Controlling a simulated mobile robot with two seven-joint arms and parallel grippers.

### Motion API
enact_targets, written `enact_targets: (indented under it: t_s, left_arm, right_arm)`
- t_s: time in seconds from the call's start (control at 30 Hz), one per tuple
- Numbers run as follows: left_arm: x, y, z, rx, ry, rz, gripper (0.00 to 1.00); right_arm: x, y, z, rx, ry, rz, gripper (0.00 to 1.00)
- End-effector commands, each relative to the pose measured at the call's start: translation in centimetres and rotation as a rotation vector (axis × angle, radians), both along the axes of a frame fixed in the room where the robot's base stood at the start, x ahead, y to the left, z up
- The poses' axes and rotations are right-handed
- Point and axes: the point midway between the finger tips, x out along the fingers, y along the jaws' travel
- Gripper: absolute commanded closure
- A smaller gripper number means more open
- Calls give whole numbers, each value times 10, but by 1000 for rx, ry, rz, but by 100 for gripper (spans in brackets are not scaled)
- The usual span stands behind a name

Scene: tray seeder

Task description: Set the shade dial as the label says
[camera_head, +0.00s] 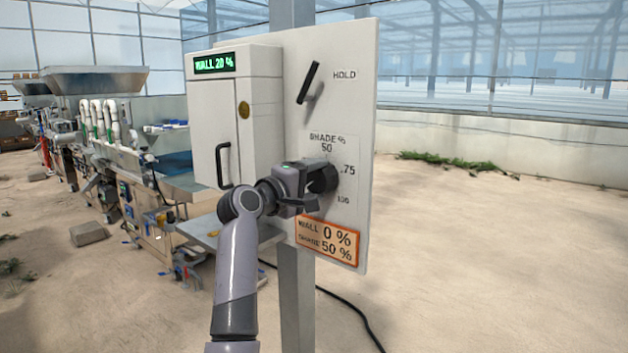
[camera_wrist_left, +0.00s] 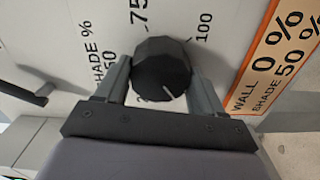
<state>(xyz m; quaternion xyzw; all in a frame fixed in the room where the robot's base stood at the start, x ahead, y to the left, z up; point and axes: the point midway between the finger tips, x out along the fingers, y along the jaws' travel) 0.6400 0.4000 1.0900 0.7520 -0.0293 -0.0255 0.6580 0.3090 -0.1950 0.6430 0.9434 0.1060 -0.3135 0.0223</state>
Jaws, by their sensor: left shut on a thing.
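The shade dial is a black faceted knob (camera_wrist_left: 162,68) on the white panel (camera_head: 355,120). My left gripper (camera_head: 318,182) is shut on it, one finger on each side, also in the left wrist view (camera_wrist_left: 161,82). In the wrist view the knob's short white mark points to the lower right, away from the 50, 75 and 100 marks. The gripper hides the scale's lower side there. In the head view the gripper covers most of the knob; 50 is above it. The orange-edged label (camera_head: 328,240) reads WALL 0 %, SHADE 50 %. My right gripper is not in view.
A black lever (camera_head: 308,83) sits above the dial, beside the word HOLD. A white cabinet (camera_head: 205,110) with a black handle (camera_head: 221,165) and a green display reading WALL 20 % (camera_head: 214,63) stands left. Open sandy floor lies to the right.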

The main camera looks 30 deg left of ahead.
Motion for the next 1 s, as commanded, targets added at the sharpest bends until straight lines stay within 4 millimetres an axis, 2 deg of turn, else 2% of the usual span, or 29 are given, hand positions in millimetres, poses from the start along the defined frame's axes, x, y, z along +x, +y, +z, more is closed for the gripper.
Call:
enact_targets:
  t_s: [1.0]
  left_arm:
    - [0, 1, 1, 948, -70, 0, 62]
  right_arm:
    - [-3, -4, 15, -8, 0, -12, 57]
